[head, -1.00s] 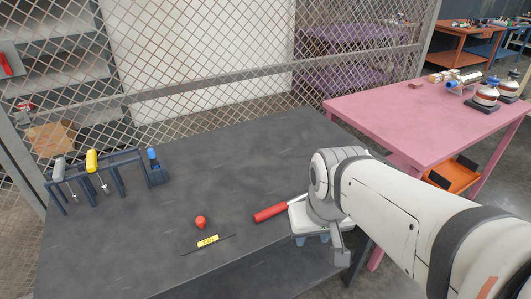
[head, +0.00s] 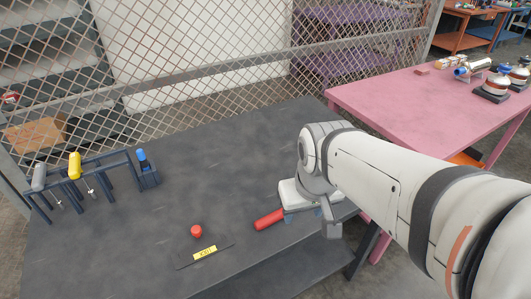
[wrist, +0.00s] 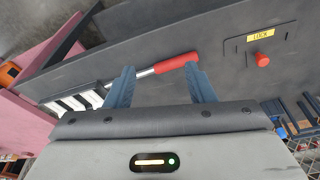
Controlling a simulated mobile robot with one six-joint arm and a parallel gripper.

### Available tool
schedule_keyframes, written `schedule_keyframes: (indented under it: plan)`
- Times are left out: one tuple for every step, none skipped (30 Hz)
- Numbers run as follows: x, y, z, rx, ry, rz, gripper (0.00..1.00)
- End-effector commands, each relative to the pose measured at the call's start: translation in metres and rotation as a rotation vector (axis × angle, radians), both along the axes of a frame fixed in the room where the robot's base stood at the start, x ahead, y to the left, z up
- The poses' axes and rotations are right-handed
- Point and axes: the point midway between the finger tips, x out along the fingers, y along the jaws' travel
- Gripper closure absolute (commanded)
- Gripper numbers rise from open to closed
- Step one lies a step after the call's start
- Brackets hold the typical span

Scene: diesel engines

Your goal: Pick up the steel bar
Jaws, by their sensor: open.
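A bar with a red grip (head: 269,219) and a shiny steel shaft, which I take as the steel bar, lies on the dark grey table (head: 215,150) near its front edge. The wrist view shows its red grip (wrist: 177,63) and steel shaft (wrist: 146,72) running across just beyond my fingertips. My gripper (wrist: 160,72) is open and empty, with its two blue fingers apart, one near the shaft and one near the grip's end. In the head view my gripper (head: 304,212) is low by the table's front right; its white hand hides the shaft.
A red knob (head: 196,231) and a yellow-labelled plate (head: 205,252) are left of the bar. A rack (head: 105,168) with screwdrivers stands farther left. A black-and-white striped object (wrist: 75,102) is beside the shaft. A pink table (head: 420,105) adjoins at right; mesh fencing stands behind.

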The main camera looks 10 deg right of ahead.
Motion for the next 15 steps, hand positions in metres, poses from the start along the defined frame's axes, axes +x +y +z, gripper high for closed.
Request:
schedule_keyframes:
  plan:
    - [0.005,-0.003,0.001,-0.010,0.009,0.056,0.50]
    - [0.009,-0.004,0.001,-0.018,0.016,0.096,0.50]
    - [0.015,-0.005,0.001,-0.033,0.025,0.162,0.50]
    - [0.021,-0.005,0.000,-0.044,0.034,0.219,0.50]
    - [0.027,-0.006,-0.001,-0.057,0.043,0.282,0.50]
    - [0.036,-0.006,-0.002,-0.074,0.056,0.378,0.50]
    - [0.043,-0.007,-0.004,-0.088,0.065,0.454,0.50]
    - [0.050,-0.007,-0.006,-0.101,0.075,0.533,0.50]
    - [0.059,-0.007,-0.010,-0.117,0.086,0.639,0.50]
    - [0.066,-0.008,-0.012,-0.129,0.095,0.719,0.50]
    - [0.072,-0.008,-0.016,-0.139,0.104,0.799,0.50]
    - [0.081,-0.008,-0.021,-0.152,0.115,0.906,0.50]
    - [0.087,-0.008,-0.024,-0.160,0.121,0.986,0.50]
    - [0.093,-0.009,-0.029,-0.168,0.129,1.065,0.50]
    - [0.101,-0.009,-0.035,-0.177,0.136,1.170,0.50]
